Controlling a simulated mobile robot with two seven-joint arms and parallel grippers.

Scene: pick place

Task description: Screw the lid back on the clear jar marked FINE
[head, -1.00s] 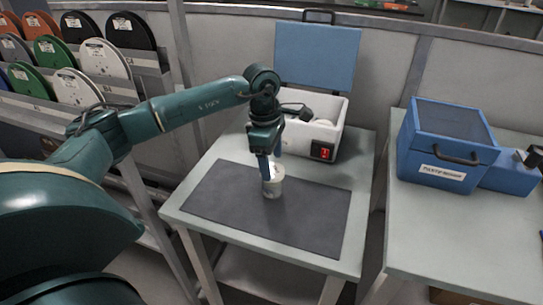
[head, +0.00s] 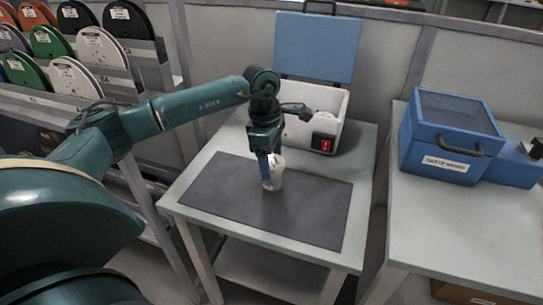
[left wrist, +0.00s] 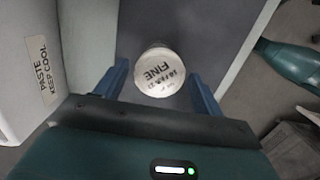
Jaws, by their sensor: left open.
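The small jar (head: 273,181) stands upright on the dark mat (head: 320,218). A white round lid (left wrist: 160,73) marked FINE is on its top, facing the left wrist camera. Whether the lid is tight on the jar or only resting there, I cannot tell. My left gripper (head: 268,172) points down over the jar. In the left wrist view its two blue fingers stand open, one on each side of the lid, with small gaps. The jar's body is mostly hidden under the lid in that view. My right gripper is not in view.
A white box (head: 336,110) with a red switch and a raised blue lid (head: 316,48) stands behind the mat; its side reads PASTE KEEP COOL. A blue bin (head: 450,135) is on the right table (head: 440,230). Reels fill the left rack. The mat around the jar is clear.

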